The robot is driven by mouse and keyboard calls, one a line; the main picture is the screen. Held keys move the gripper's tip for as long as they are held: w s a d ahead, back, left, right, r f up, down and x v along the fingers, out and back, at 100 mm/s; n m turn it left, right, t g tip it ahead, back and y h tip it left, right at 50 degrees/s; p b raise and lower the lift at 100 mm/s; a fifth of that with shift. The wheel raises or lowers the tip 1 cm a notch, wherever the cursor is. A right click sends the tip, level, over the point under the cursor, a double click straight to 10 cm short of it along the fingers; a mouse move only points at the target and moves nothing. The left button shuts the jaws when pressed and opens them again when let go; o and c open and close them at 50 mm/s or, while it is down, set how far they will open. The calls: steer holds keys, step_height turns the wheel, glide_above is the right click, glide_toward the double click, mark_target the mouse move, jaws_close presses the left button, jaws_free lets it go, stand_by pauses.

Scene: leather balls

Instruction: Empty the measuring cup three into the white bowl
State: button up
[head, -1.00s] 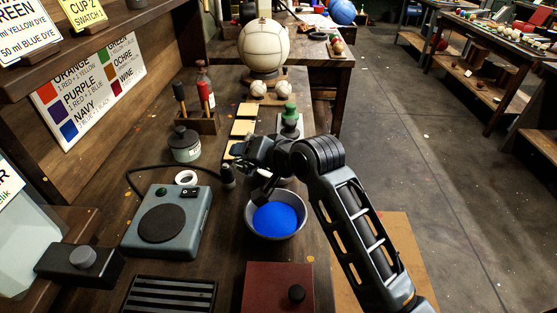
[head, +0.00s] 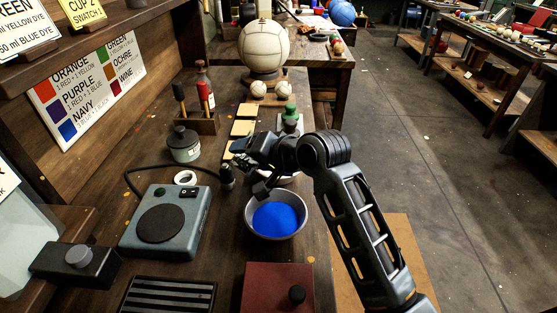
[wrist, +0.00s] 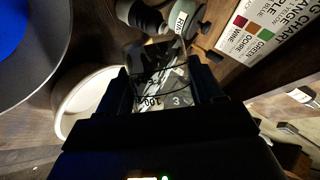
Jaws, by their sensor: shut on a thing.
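My gripper (wrist: 165,95) is shut on a clear measuring cup (wrist: 150,97) marked 3 and 100 in the wrist view. How much it holds is unclear. In the head view my gripper (head: 252,150) is above the bench, just behind a grey bowl of blue liquid (head: 277,219). The cup is hard to make out there. A white bowl (wrist: 68,103) shows in the wrist view, left of the gripper and partly hidden by it. In the head view only a bit of white rim (head: 291,179) shows beneath the arm. The grey bowl's rim (wrist: 63,62) also shows at the wrist view's upper left.
A grey hot plate (head: 165,222) with a cable stands left of the grey bowl. A lidded jar (head: 184,146), yellow swatches (head: 242,127) and a green-topped bottle (head: 291,117) stand near the gripper. A red box (head: 272,290) is in front.

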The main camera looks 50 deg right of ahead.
steer(key=shift+f+m+y+b, duration=0.3)
steer(key=shift+m+y+b, duration=0.3)
steer(key=shift+b, duration=0.5)
stand_by(0.6)
steer(key=shift+d+r+m+t+y+b, duration=0.15)
steer(key=shift+r+m+t+y+b, duration=0.15)
steer(key=shift+r+m+y+b, duration=0.2)
stand_by(1.4)
steer(key=shift+s+d+r+m+y+p, duration=0.1)
steer(key=shift+d+r+m+y+p, duration=0.15)
steer(key=shift+d+p, duration=0.25)
steer(key=shift+d+r+m+y+p, duration=0.1)
steer(key=shift+d+m+y+p, duration=0.15)
steer(key=shift+d+p, duration=0.25)
stand_by(1.0)
steer(key=shift+d+f+m+t+y+p, duration=0.15)
steer(key=shift+f+m+t+y+p, duration=0.25)
steer(key=shift+m+y, duration=0.1)
stand_by(1.4)
steer(key=shift+d+r, duration=0.1)
stand_by(0.4)
